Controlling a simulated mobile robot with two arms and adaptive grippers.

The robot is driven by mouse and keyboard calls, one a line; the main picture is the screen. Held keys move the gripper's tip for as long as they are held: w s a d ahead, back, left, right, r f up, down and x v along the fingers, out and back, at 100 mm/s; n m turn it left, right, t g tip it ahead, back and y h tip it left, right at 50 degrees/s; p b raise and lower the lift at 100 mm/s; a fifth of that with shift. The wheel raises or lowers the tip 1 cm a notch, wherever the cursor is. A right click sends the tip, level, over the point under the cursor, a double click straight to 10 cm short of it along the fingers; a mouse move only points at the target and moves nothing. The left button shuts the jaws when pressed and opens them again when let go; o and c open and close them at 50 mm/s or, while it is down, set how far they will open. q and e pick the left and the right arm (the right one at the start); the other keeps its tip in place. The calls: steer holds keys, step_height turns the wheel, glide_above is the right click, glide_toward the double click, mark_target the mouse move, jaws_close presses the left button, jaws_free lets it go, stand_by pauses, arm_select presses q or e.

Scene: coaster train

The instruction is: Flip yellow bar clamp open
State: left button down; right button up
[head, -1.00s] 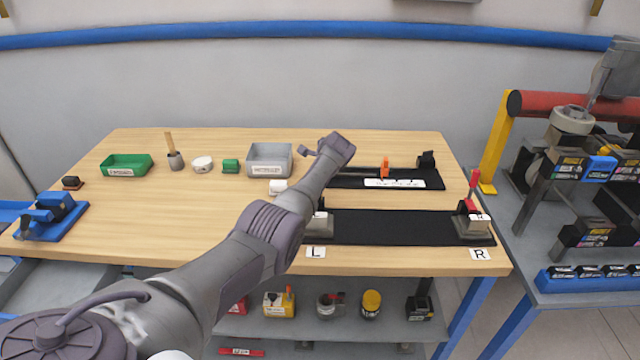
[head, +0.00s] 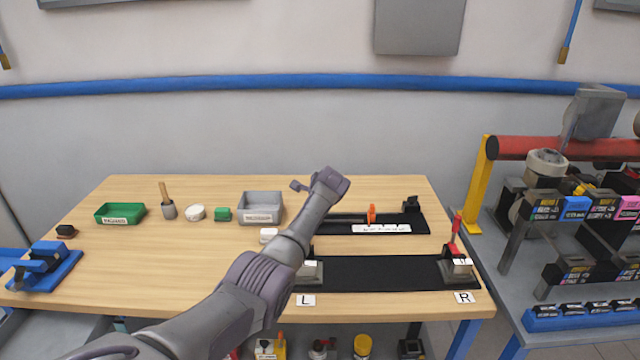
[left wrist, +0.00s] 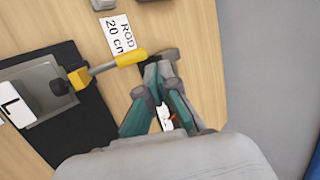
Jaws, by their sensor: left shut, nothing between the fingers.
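In the left wrist view the yellow bar clamp's yellow handle (left wrist: 130,58) sticks out on a thin metal arm from a yellow pivot (left wrist: 78,78). Its black pad (left wrist: 60,87) is over the grey block (left wrist: 30,90) marked L. My left gripper (left wrist: 156,76) is shut and empty. Its fingertips are right beside the handle's free end; I cannot tell whether they touch. In the head view my left forearm and wrist hide the gripper and the yellow clamp, and the L block (head: 310,270) shows partly. My right gripper is not in view.
A black fixture strip (head: 370,272) runs from the L block to the R block (head: 460,272), which has a red-handled clamp (head: 455,228). An orange-topped part (head: 371,213) stands on the rear fixture. A grey tray (head: 261,207) and green tray (head: 119,213) are at the back left.

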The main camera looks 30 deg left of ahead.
arm_select(q)
step_height(320, 180, up, 6)
steer(key=d+b, duration=0.1)
steer(key=d, duration=0.1)
steer(key=shift+s+r, duration=0.15)
steer(key=shift+s, duration=0.25)
steer(key=shift+a, duration=0.1)
